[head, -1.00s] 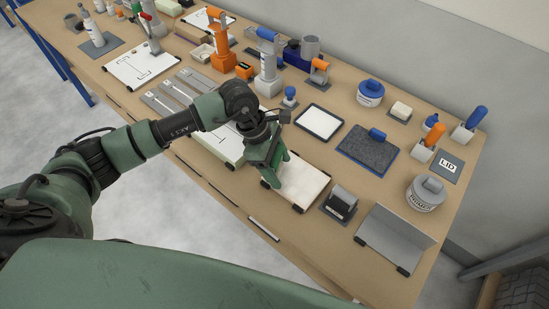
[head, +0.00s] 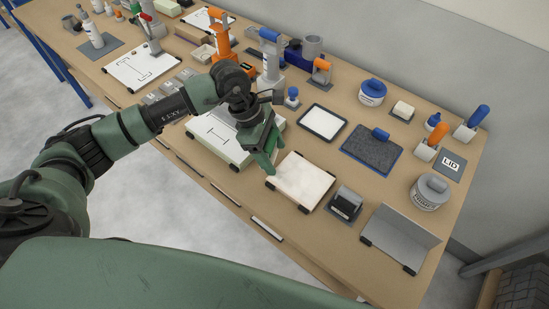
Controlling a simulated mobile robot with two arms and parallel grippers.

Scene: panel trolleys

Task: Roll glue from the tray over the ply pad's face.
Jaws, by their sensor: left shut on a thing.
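My left gripper (head: 266,160) points down by the left edge of a pale pad with black corner feet (head: 302,180), which I take to be the ply pad. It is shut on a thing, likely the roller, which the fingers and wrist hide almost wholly. I cannot tell whether the held thing touches the pad. The pad's face is pale, and I cannot make out glue on it. A shallow white tray with a dark rim (head: 323,122), likely the glue tray, lies behind the pad. My right gripper is not in view.
A white board with black marks (head: 215,135) lies left of the pad. A dark block (head: 344,203) and a grey angled plate (head: 400,238) stand to the right. A blue-edged mat (head: 356,158), a blue-lidded pot (head: 372,92) and a grey tub (head: 428,193) lie farther back.

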